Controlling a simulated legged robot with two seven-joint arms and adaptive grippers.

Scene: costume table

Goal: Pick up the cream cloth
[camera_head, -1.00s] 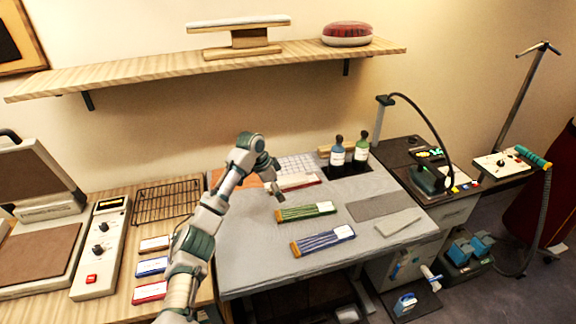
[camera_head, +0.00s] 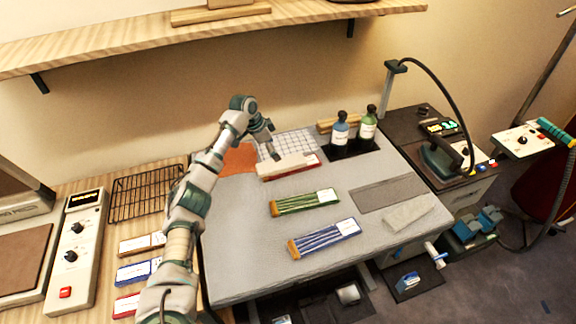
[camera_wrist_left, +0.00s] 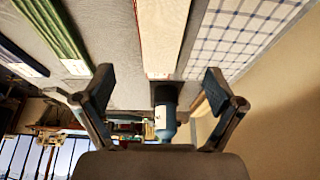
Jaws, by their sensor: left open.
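The cream cloth (camera_head: 288,167) is a folded strip with a red edge and a white label at its right end. It lies flat towards the back of the grey table, in front of a checked cloth. In the left wrist view the cream cloth (camera_wrist_left: 163,32) runs down the middle, between the finger lines. My left gripper (camera_head: 273,156) is above the cloth's rear edge, near its middle. In the left wrist view my left gripper (camera_wrist_left: 157,84) is open with nothing between its fingers. Whether it touches the cloth cannot be told. My right gripper is not in view.
A green cloth (camera_head: 304,202) and a blue cloth (camera_head: 323,238) lie in front. The checked cloth (camera_head: 290,143) and an orange cloth (camera_head: 239,160) lie behind and left. Two bottles (camera_head: 340,134) stand at the back right. A shelf (camera_head: 130,51) hangs above.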

